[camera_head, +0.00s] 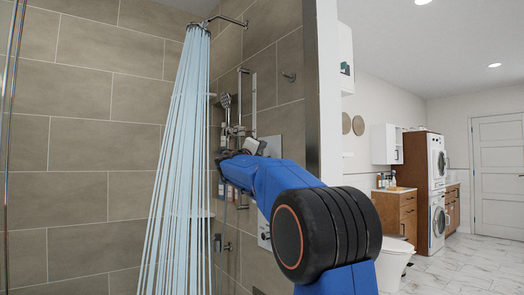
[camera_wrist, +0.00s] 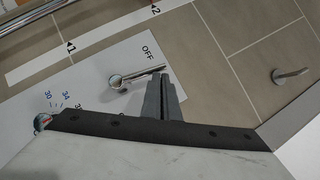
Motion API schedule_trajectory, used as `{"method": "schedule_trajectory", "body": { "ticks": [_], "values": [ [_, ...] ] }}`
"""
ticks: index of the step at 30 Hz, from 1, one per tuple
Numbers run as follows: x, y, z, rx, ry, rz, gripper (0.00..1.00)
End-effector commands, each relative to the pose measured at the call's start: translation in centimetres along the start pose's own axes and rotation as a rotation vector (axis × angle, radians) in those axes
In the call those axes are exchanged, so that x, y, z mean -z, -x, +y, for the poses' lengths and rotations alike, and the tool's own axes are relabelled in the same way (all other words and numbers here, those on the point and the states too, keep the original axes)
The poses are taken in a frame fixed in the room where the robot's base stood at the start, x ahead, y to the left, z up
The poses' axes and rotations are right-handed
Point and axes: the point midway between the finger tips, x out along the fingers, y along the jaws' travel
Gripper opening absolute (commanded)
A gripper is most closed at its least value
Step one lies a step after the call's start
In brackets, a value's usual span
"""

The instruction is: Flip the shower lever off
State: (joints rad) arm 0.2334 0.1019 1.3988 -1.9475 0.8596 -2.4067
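The shower lever (camera_wrist: 137,77) is a chrome handle on a white panel (camera_wrist: 95,75) in the wrist view. It points right from its round pivot, just below the printed word OFF. My gripper (camera_wrist: 161,77) has its two dark fingers together, with their tips beside the lever's free end. I cannot tell whether they touch it. In the head view, pale blue water streams (camera_head: 182,150) fall from the overhead shower head (camera_head: 203,23). My blue arm reaches into the shower there and hides the lever.
A temperature dial (camera_wrist: 42,121) with numbers sits at the panel's lower left. A wall hook (camera_wrist: 290,75) is to the right. In the head view, a hand shower (camera_head: 226,101) hangs on a rail beside the arm, near shelves with bottles. A wall edge (camera_head: 328,90) stands close right.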

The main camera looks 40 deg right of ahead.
Motion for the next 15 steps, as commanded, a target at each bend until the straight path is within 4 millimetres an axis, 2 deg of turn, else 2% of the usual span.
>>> {"method": "schedule_trajectory", "body": {
  "ticks": [15],
  "values": [
    [-1.09,-0.72,0.04,0.000,-0.001,0.000,0.00]
  ]
}}
